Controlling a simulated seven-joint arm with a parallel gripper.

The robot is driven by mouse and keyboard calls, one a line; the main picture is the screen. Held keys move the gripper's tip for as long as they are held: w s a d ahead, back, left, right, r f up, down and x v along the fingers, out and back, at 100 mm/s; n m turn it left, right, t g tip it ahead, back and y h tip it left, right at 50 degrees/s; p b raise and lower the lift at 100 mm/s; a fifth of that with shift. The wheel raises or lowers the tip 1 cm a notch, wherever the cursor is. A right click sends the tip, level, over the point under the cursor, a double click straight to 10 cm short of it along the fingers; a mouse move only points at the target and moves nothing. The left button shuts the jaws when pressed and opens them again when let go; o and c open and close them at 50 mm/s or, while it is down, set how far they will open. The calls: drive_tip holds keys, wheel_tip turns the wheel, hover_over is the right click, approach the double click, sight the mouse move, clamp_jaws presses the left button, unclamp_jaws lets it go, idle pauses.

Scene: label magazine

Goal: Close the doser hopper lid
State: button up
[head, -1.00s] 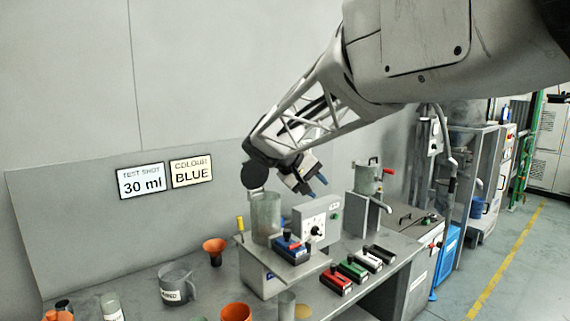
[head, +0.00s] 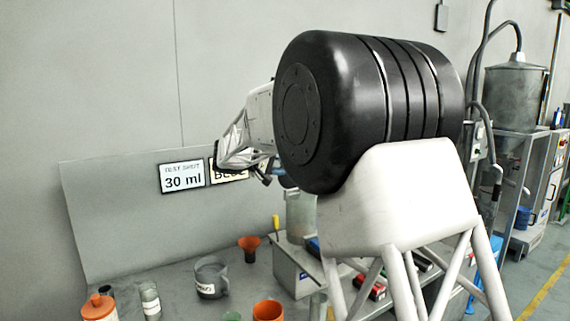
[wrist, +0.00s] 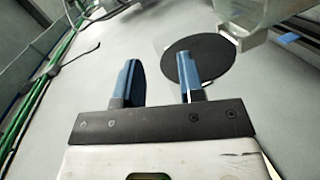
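The doser hopper (head: 300,217) is a clear cylinder on the grey doser body (head: 293,275), partly hidden behind my arm in the head view. The clear hopper rim also shows at the top right of the wrist view (wrist: 250,14). Its lid, a black disc (wrist: 212,62), shows in the wrist view beside and partly behind the right blue finger; I cannot tell whether they touch. In the head view my arm hides the lid. My gripper (wrist: 160,66) is open, its two blue fingers apart with nothing visible between them.
The bench holds an orange funnel (head: 249,247), a grey jug (head: 209,280), an orange cup (head: 268,311) and an orange-lidded jar (head: 98,308). A sign reading 30 ml (head: 183,177) stands behind. Coloured cartridges are largely hidden by my arm.

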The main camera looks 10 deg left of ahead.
drive_tip(key=w+a+f+t+h, duration=0.1)
drive_tip(key=w+a+f+t, duration=0.1)
drive_tip(key=w+a, duration=0.4)
drive_tip(key=shift+w+a+f+t+h, duration=0.2)
drive_tip(key=shift+w+a+t+h, duration=0.15)
drive_tip(key=shift+a, duration=0.2)
drive_tip(key=shift+d, duration=0.1)
drive_tip(key=shift+x, duration=3.8)
drive_tip(key=shift+f, duration=0.1)
clamp_jaws()
